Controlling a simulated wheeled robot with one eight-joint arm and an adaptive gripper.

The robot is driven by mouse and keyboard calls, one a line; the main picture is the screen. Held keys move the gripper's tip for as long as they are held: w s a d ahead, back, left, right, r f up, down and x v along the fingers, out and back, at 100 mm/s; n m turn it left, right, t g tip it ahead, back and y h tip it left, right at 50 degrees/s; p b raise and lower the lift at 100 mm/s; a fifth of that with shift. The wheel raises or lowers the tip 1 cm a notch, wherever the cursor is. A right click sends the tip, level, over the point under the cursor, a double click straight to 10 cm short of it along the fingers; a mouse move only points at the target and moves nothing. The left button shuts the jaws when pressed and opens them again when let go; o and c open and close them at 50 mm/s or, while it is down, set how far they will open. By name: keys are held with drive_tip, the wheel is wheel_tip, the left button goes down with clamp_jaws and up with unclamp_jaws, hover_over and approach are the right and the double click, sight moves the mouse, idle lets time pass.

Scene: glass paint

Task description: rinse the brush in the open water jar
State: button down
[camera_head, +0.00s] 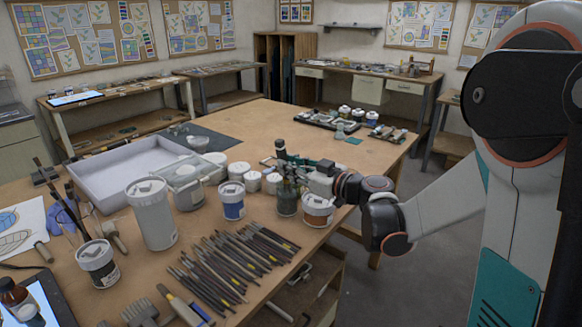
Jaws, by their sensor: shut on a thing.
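My gripper (289,168) is over the work table, shut on a slim, dark, upright thing (280,149) that looks like the brush. Its top end stands above the fingers. A greenish-grey glass jar (287,204), likely the open water jar, stands directly below the gripper. The jar's mouth is largely hidden by the fingers. The brush's lower end is also hidden, so I cannot tell whether it is inside the jar or above it.
A blue-labelled pot (232,207) and an orange-labelled pot (318,214) flank the jar closely. Several loose brushes (232,262) lie in front. A tall white container (152,215) and a grey tray (97,193) stand to the left.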

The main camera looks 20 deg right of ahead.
sight(283, 148)
drive_tip(key=shift+r, duration=0.15)
drive_tip(key=shift+a+r+p, duration=0.2)
drive_tip(key=shift+r+p, duration=0.75)
drive_tip(key=shift+r, duration=0.25)
drive_tip(key=shift+a+r+p, duration=0.2)
drive_tip(key=shift+r+p, duration=0.75)
drive_tip(key=shift+r, duration=0.25)
drive_tip(key=shift+r+p, duration=1.65)
drive_tip(key=shift+r, duration=0.55)
